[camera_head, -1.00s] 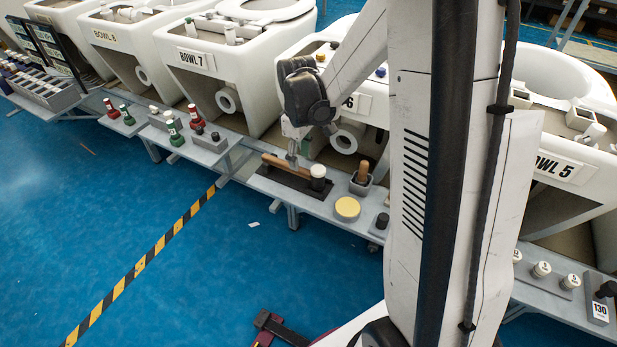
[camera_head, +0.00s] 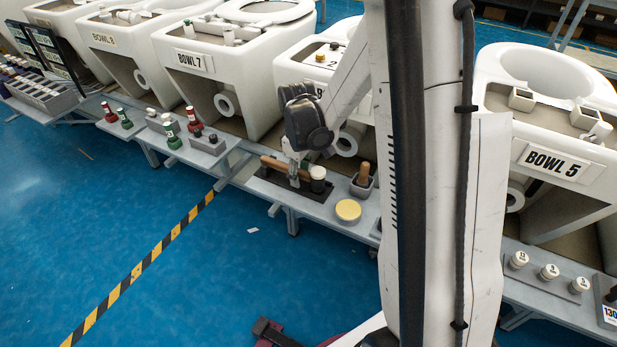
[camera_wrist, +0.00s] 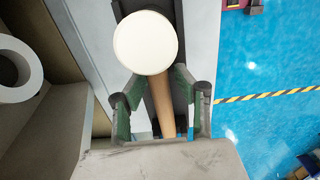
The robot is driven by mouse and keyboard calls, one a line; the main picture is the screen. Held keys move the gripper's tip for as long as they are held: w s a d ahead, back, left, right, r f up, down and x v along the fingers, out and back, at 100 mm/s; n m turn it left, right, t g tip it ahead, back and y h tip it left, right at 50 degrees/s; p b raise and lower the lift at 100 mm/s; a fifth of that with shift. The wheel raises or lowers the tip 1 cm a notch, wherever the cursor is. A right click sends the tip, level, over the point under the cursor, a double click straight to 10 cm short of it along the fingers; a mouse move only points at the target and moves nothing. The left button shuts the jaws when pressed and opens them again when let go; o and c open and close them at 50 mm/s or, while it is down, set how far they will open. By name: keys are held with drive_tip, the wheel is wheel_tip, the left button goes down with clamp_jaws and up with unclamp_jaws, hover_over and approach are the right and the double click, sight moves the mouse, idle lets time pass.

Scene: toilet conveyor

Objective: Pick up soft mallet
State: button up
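The soft mallet lies in a dark holder on the grey bench, with a wooden handle (camera_head: 271,162) and a white-topped dark head (camera_head: 318,174). In the wrist view its round pale head (camera_wrist: 146,42) is at the top centre, and the tan handle (camera_wrist: 160,100) runs down from it. My gripper (camera_head: 294,184) is at the handle, left of the head. In the wrist view the green-padded fingers of my gripper (camera_wrist: 161,98) are spread on either side of the handle, with gaps showing. The lower handle end is hidden behind my gripper body.
A grey cup with a wooden-handled tool (camera_head: 362,181) and a yellow round disc (camera_head: 348,210) stand just right of the mallet. A toilet bowl (camera_head: 240,75) stands behind the bench. Red and green bottles (camera_head: 170,135) stand on the bench to the left. The blue floor in front is open.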

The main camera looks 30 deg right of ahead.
sight(300, 170)
clamp_jaws()
drive_tip(key=shift+r, duration=0.2)
wheel_tip(300, 170, up, 4)
drive_tip(key=shift+f+p, duration=0.2)
drive_tip(key=shift+p, duration=0.75)
drive_tip(key=s+a+r+p, duration=0.3)
drive_tip(key=a+r, duration=0.4)
drive_tip(key=a, duration=0.4)
drive_tip(key=shift+s, duration=0.5)
drive_tip(key=c, duration=0.6)
unclamp_jaws()
clamp_jaws()
